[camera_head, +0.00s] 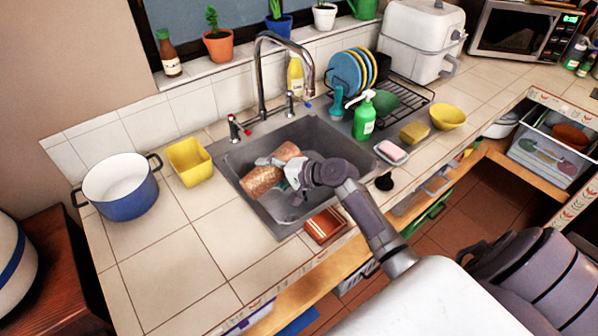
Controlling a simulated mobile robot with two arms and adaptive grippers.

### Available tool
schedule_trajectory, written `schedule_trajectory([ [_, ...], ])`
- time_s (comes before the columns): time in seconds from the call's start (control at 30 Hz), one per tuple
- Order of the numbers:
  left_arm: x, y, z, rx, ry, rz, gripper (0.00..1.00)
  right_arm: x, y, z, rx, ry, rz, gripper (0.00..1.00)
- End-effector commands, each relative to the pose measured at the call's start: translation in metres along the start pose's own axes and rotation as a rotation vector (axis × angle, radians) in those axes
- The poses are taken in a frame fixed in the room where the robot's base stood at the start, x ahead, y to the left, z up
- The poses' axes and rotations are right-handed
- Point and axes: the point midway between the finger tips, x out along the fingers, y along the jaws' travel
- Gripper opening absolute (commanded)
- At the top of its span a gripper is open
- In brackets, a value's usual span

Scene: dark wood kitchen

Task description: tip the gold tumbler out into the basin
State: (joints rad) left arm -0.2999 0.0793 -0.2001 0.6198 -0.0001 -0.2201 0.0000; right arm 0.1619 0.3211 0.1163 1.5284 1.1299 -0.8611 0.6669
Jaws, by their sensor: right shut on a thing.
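The gold tumbler (262,180) has a speckled copper-gold surface. It is strongly tilted above the grey sink basin (261,208), its wider end pointing down and to the left. My right gripper (283,168) is shut on it around the middle, and the fingers cover part of its side. My right arm reaches in over the front edge of the basin and hides part of the basin's right side. I cannot see into the tumbler or tell whether anything is leaving it. My left gripper is not in view.
The faucet (261,75) rises behind the basin. A yellow container (190,162) and blue pot (121,187) stand left. A green soap bottle (364,121), pink soap (391,151) and dish rack (405,98) are right. The front-left counter is clear.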

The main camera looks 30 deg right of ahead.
Motion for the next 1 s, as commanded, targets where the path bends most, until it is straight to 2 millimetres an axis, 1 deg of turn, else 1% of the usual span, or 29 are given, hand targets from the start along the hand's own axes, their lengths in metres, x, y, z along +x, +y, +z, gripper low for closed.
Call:
schedule_trajectory([
  [1.0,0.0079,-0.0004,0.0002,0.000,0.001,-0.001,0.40,-0.0010,-0.0002,-0.0039,0.090,-0.040,-0.040,0.16],
])
